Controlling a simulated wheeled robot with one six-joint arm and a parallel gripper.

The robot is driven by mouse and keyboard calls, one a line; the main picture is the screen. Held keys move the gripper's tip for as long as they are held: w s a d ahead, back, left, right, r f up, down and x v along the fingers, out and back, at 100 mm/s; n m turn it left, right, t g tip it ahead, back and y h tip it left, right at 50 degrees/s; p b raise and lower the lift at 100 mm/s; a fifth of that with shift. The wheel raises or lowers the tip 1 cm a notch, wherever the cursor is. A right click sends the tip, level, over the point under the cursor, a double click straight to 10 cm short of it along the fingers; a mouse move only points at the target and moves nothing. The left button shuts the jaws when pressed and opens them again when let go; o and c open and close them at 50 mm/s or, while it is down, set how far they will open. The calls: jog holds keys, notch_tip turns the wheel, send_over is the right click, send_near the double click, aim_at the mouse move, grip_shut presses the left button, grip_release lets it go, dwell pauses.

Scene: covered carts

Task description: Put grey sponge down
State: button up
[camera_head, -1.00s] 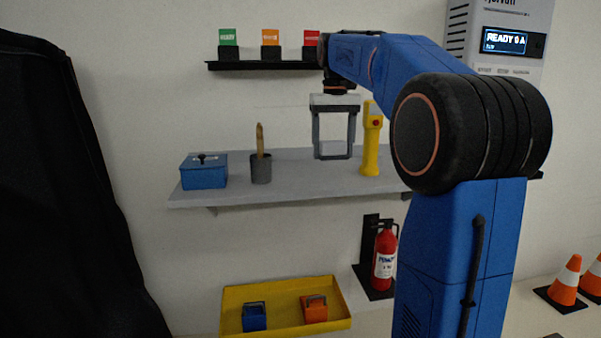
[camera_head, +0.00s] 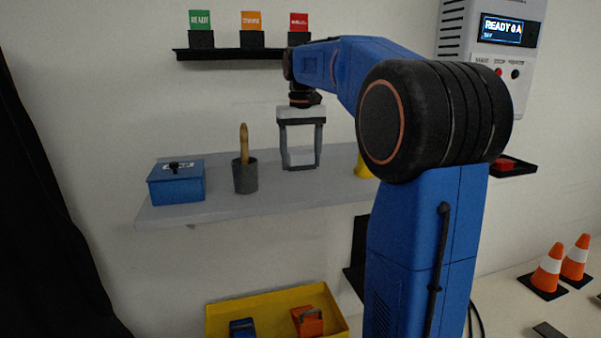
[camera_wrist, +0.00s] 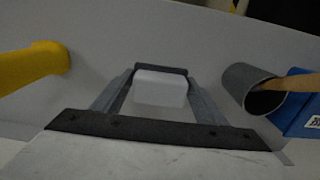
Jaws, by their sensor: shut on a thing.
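The grey sponge (camera_wrist: 160,90) is a small pale block between my fingers in the wrist view. In the head view my gripper (camera_head: 301,166) points straight down over the grey shelf (camera_head: 215,210), shut on the sponge, which shows faintly between the fingers (camera_head: 300,156). The fingertips are at or just above the shelf top; I cannot tell whether the sponge touches it. A grey cup (camera_head: 245,180) with a wooden-handled tool stands to the left of the gripper. The cup is at the right in the wrist view (camera_wrist: 240,85).
A blue box (camera_head: 176,187) stands at the shelf's left. A yellow device (camera_head: 363,168) stands right of the gripper, mostly hidden by my arm; its yellow body fills the left of the wrist view (camera_wrist: 35,65). A small upper shelf (camera_head: 225,54) holds coloured cards. A yellow tray (camera_head: 270,297) is below.

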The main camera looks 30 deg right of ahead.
aim_at(301, 182)
jog(key=shift+f, duration=2.05)
jog(key=shift+f, duration=0.15)
jog(key=o, duration=1.4)
notch_tip(301, 182, up, 12)
jog(key=shift+r, duration=0.15)
jog(key=shift+s, duration=0.1)
jog(key=s+a+f+n+t, duration=0.1)
jog(key=s+a+f, duration=0.4)
jog(key=s+f, duration=0.5)
jog(key=s+a+f+n+t, duration=0.1)
jog(key=s+a+f+t, duration=0.1)
jog(key=s+a+f, duration=0.3)
jog(key=s+a+f+n+t, duration=0.1)
jog(key=s+a+f, duration=0.4)
jog(key=s+f, duration=0.9)
jog(key=shift+s+a+f+t, duration=0.3)
jog(key=shift+s+a+t, duration=0.05)
jog(key=shift+s+t, duration=0.1)
